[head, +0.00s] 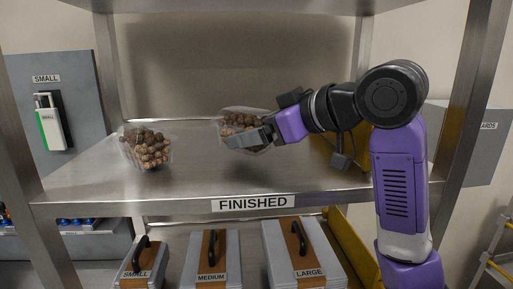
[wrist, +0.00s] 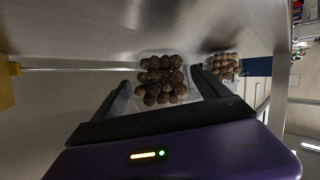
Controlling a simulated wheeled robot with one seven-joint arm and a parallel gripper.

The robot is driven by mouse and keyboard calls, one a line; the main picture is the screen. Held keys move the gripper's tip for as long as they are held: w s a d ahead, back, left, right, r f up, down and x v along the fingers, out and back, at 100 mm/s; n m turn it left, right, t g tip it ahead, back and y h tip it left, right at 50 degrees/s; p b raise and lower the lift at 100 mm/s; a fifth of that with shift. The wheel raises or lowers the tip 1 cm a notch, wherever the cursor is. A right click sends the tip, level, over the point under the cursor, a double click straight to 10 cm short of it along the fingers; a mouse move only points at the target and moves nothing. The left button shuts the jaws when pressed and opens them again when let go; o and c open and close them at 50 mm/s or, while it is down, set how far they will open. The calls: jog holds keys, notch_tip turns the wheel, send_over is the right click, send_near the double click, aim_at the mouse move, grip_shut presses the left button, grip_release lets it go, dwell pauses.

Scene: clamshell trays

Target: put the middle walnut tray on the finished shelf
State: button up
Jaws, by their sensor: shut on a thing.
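A clear clamshell tray of brown walnuts (head: 243,121) is in my gripper (head: 262,136), over the metal finished shelf (head: 205,185). My gripper is shut on this tray from the right side. In the wrist view the held tray (wrist: 162,82) sits between the two fingers. I cannot tell whether its base touches the shelf. A second walnut tray (head: 147,148) stands on the shelf to the left, apart from the held one. It also shows in the wrist view (wrist: 222,66). The "FINISHED" label (head: 253,203) is on the shelf's front edge.
Below the shelf stand cases labelled small (head: 139,267), medium (head: 213,260) and large (head: 300,250). Metal posts (head: 463,110) frame the shelf. A grey panel (head: 62,110) with a green and white device hangs at left. The shelf between and in front of the trays is clear.

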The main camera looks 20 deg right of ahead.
notch_tip(320, 180, down, 2)
jog(key=shift+f+b, duration=0.25)
jog(key=shift+b, duration=0.5)
jog(key=shift+r, duration=0.1)
jog(key=o, duration=1.4)
jog(key=shift+o, duration=0.2)
jog(key=shift+s, duration=0.2)
jog(key=b+v, duration=0.2)
jog(key=v, duration=0.9)
jog(key=shift+s+d+r, duration=0.15)
jog(key=shift+s+r, duration=0.1)
jog(key=shift+s, duration=0.05)
